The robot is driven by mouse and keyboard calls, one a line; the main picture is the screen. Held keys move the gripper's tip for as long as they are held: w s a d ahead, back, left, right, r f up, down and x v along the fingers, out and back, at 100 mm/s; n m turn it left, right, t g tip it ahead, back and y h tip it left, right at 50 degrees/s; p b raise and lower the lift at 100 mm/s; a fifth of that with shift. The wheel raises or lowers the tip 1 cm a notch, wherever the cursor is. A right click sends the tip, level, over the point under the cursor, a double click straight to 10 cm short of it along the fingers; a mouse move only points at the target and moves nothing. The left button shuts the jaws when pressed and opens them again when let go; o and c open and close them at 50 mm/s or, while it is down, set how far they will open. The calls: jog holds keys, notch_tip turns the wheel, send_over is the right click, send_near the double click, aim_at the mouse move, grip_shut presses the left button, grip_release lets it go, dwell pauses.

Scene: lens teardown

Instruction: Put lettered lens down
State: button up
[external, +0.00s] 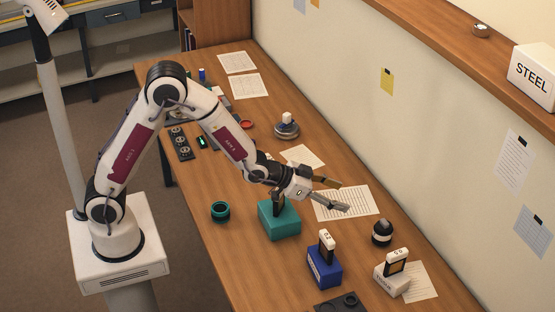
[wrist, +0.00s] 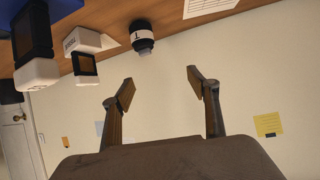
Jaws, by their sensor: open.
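A dark lens with a white lettered band stands on the table in the external view (external: 382,235). It also shows in the wrist view (wrist: 142,40), where the picture is upside down and the band bears a dark mark like a letter T. My gripper (external: 338,195) is open, with its two fingers spread above the table and papers, left of and behind the lens. In the wrist view my gripper (wrist: 160,84) has nothing between its fingers, and the lens is apart from them, beyond the left fingertip.
A teal block (external: 279,222) is beneath my wrist. A blue block (external: 324,270) and a white block (external: 391,285) hold upright labelled pieces near the lens. A teal ring (external: 220,211) lies at the left edge. A silver round piece (external: 286,130) is farther back. The wall borders the right side.

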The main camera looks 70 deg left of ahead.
jog(key=s+a+r+n+g+y, duration=0.1)
jog(key=s+a+r, duration=0.45)
jog(key=s, duration=0.25)
jog(key=s+a+r+n+g+y, duration=0.1)
jog(key=s+a+r+g, duration=0.1)
jog(key=s+a+r, duration=0.5)
jog(key=s+a+n+g+y, duration=0.1)
jog(key=s+a+g, duration=0.2)
jog(key=s, duration=2.2)
jog(key=shift+s+r, duration=0.15)
jog(key=shift+s, duration=0.25)
